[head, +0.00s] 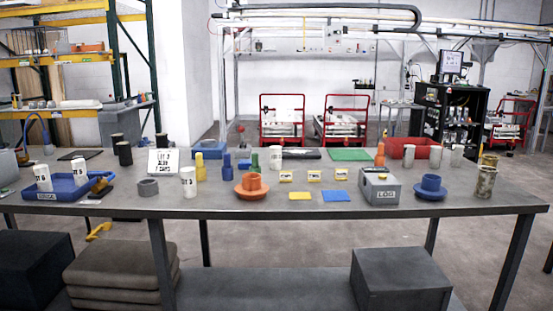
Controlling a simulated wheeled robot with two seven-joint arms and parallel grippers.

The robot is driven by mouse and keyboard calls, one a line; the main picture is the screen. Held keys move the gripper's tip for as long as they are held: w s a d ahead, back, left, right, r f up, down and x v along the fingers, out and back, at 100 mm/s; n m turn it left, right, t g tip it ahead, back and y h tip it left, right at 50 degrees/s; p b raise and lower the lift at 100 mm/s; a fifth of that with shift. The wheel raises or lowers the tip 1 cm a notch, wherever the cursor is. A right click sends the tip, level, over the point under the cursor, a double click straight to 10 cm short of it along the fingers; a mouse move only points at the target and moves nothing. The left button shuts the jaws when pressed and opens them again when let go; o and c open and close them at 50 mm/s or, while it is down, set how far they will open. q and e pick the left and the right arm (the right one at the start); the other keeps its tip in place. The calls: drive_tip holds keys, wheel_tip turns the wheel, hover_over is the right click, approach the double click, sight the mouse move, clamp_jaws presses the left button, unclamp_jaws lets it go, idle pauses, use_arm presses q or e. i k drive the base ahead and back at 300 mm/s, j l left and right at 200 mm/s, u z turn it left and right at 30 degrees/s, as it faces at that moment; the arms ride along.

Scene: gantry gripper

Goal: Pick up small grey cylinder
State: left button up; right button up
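A short, dark grey cylinder (148,187), low and wide, stands on the grey table (330,199) at the left, near the front edge. A white labelled cylinder (188,182) stands a little to its right. Taller pale grey cylinders, one of them (409,156) by the red tray, stand at the right side of the table. Neither of my grippers shows in the head view, so I cannot see their opening or their distance from the cylinder.
A blue tray (103,184) with white cylinders is to the left. A white sign (163,162) stands behind the grey cylinder. An orange flanged part (251,189), a grey box (380,188) and a blue flanged part (431,189) stand farther right. The front middle has some bare tabletop.

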sight(188, 181)
drive_tip(key=i+j+z, duration=0.3)
drive_tip(key=j, duration=0.35)
drive_tip(key=i+j+z, duration=0.35)
drive_tip(key=j, duration=0.4)
